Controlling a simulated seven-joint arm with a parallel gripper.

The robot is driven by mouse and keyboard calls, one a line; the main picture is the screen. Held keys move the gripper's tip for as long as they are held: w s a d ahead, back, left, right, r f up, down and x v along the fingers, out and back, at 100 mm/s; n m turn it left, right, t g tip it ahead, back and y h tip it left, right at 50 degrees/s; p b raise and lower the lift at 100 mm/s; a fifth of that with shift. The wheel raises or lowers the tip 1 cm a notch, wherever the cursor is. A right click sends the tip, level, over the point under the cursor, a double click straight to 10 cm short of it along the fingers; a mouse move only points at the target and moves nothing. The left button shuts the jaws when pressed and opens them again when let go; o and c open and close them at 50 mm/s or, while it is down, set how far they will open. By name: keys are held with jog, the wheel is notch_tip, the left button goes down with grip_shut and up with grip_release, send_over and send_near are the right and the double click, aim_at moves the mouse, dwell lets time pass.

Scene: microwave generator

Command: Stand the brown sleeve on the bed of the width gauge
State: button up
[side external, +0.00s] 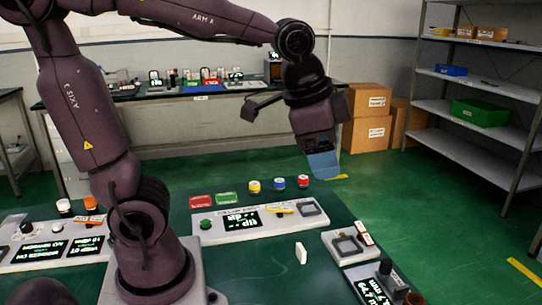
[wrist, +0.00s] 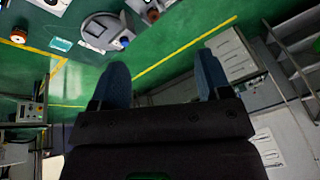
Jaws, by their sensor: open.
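A brown round piece (side external: 414,298), likely the brown sleeve, shows at the bottom right of the side view, partly cut off by the frame edge. Beside it is a grey instrument (side external: 362,273) with a lit display and a dark knob, which may be the width gauge; its bed is not clear. My gripper (side external: 322,163) is high above the far right of the table, away from both. In the wrist view my gripper (wrist: 163,76) has its two blue fingers wide apart with nothing between them.
A white block (side external: 301,253) stands on the green table. A grey unit with a square recess (side external: 347,246) is behind the instrument. A display panel (side external: 258,220) has red, green, yellow and blue items behind it. Shelves (side external: 470,110) and cardboard boxes (side external: 368,118) are beyond the table.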

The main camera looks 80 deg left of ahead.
jog(key=s+a+n+t, duration=0.1)
jog(key=s+n, duration=0.4)
jog(key=s, duration=0.3)
jog(key=shift+s+f+h, duration=0.15)
jog(key=shift+f+h, duration=0.15)
jog(key=shift+f, duration=0.1)
